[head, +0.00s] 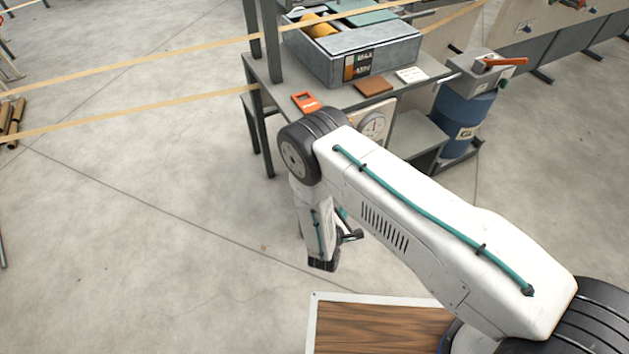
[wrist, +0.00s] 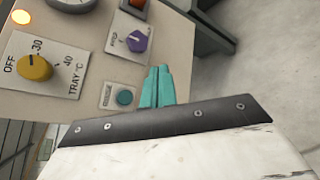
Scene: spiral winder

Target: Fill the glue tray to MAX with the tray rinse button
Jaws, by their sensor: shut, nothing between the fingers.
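The grey metal glue tray (head: 400,52) stands on the table in the head view, with a yellow roller inside. A small dark plate with orange and pale marks (head: 357,65) is on its front; its lettering is too small to read, and the glue level cannot be seen. In the wrist view, a teal round button (wrist: 124,97) sits on a grey plate on the control panel; its label is not legible. My gripper (wrist: 158,72) has teal fingers that are shut and empty. In that picture the fingers appear just right of the button, not over it.
A yellow knob (wrist: 34,67) marked TRAY °C and a purple knob (wrist: 137,40) are on the same panel. A dial gauge (head: 374,125) shows on the table's front. A blue drum (head: 462,120) stands right of it. Tan strips cross left; open floor lies around.

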